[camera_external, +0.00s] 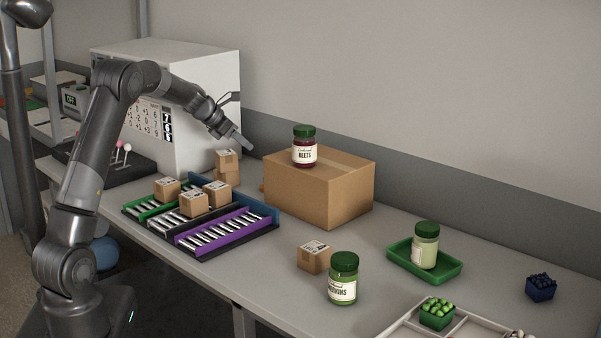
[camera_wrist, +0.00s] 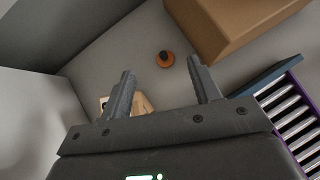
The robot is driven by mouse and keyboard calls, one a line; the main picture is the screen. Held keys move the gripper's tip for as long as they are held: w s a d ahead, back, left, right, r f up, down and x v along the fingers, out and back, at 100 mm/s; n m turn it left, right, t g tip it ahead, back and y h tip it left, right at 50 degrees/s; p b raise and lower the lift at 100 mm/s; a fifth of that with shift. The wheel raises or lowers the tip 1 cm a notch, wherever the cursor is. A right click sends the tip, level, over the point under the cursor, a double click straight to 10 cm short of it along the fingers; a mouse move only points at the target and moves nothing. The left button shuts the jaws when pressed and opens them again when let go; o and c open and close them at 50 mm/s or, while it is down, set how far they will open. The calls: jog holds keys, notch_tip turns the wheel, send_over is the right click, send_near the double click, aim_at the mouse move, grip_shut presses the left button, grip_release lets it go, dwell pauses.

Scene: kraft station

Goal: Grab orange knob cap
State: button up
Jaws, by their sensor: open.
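The orange knob cap (camera_wrist: 166,59) is a small round orange piece with a dark centre. It lies on the grey table close to the cardboard box in the wrist view, between and beyond my fingertips. In the external view only a sliver of orange (camera_external: 262,187) shows at the left edge of the box. My gripper (camera_wrist: 162,68) is open and empty, above the table and apart from the cap. In the external view my gripper (camera_external: 244,140) hangs in front of the white cabinet, left of the box and higher than the cap.
The large cardboard box (camera_external: 315,194) carries a beets jar (camera_external: 304,147). Small boxes (camera_external: 228,163) are stacked left of the cap. A purple rack (camera_external: 222,232) stands in front, and a white cabinet (camera_external: 205,130) behind left. Jars, a green tray (camera_external: 403,253) and a divided tray stand farther right.

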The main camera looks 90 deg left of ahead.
jog(key=w+f, duration=0.1)
jog(key=f, duration=0.2)
jog(key=w+a+f, duration=0.1)
jog(key=f, duration=0.3)
jog(key=w+f, duration=0.1)
jog(key=f, duration=0.2)
jog(key=shift+a+f, duration=0.15)
jog(key=shift+f, duration=0.15)
jog(key=shift+x, duration=3.05)
jog(key=shift+a, duration=0.15)
jog(key=shift+r, duration=0.1)
jog(key=shift+c, duration=0.4)
jog(key=c, duration=0.9)
